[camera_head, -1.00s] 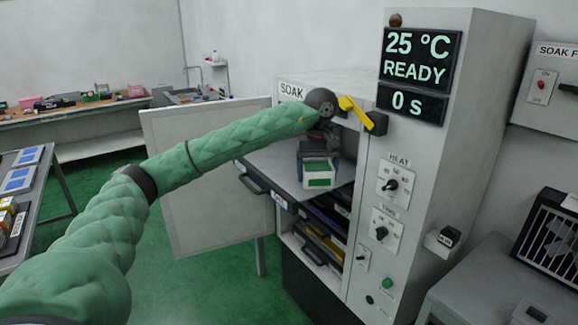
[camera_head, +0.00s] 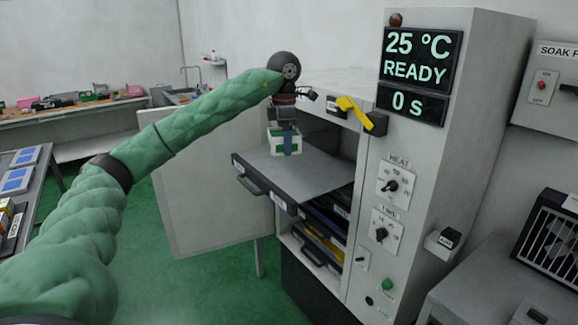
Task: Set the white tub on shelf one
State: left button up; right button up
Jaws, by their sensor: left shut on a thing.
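The white tub (camera_head: 273,147) has green labels and hangs upright below my left gripper (camera_head: 287,143). The gripper is shut on the tub, and one bluish finger crosses its near face. The tub shows over the back left part of a grey pulled-out shelf (camera_head: 310,174) of the soak oven; whether its base touches the shelf I cannot tell. My right gripper is not in view.
The oven door (camera_head: 205,215) stands open to the left. Darker shelves (camera_head: 318,218) sit below the grey one. A yellow lever (camera_head: 354,112) juts from the oven front, right of the gripper. Most of the grey shelf is bare.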

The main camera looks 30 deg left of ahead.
aim_at(284, 163)
jog(key=i+j, duration=0.8)
